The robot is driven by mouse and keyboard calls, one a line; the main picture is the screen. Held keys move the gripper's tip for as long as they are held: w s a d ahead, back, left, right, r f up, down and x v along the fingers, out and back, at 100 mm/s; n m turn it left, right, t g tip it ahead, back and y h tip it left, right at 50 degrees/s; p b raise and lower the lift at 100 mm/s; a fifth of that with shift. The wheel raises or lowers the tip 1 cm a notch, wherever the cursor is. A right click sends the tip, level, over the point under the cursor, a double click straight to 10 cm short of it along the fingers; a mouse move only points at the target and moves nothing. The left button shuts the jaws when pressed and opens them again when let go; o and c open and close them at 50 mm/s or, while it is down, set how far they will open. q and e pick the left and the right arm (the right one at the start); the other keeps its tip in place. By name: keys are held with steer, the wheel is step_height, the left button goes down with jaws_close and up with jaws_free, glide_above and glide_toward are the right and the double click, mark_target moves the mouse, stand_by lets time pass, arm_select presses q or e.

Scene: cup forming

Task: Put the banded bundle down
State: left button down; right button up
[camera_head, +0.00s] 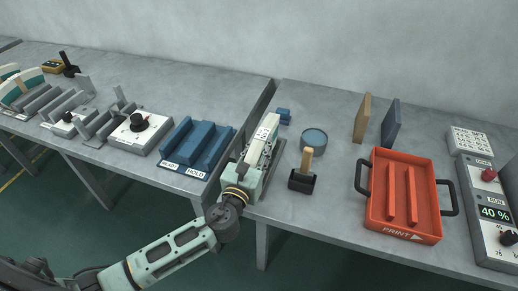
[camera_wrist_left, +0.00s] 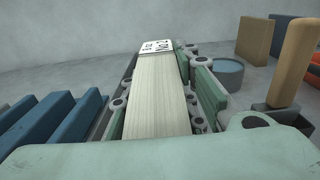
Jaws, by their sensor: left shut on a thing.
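My left gripper (camera_head: 262,150) is shut on the banded bundle (camera_head: 268,127), a pale stack with a white printed band near its far end. In the left wrist view the bundle (camera_wrist_left: 158,105) lies between the two green-padded fingers. The gripper is just right of the blue rack (camera_head: 205,147), marked READY and HOLD, near the gap between the two tables. Whether the bundle touches the table cannot be told. The orange tray (camera_head: 434,224), marked PRINT, with two raised ribs and dark side handles, is at the right. My right gripper is not in view.
A round blue-topped pot (camera_head: 314,138) and a wooden-handled tool in a dark holder (camera_head: 302,181) stand right of the gripper. Tan (camera_head: 362,118) and blue (camera_head: 391,123) upright boards stand behind. A control box (camera_head: 489,215) is far right.

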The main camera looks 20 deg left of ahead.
arm_select(q)
steer(key=c, duration=1.4)
jaws_free()
steer(key=shift+f, duration=0.1)
steer(key=shift+s, duration=0.15)
steer(key=s, duration=0.6)
steer(key=s+b, duration=0.1)
steer(key=s, duration=0.4)
steer(key=shift+s+a, duration=0.2)
steer(key=shift+s, duration=0.2)
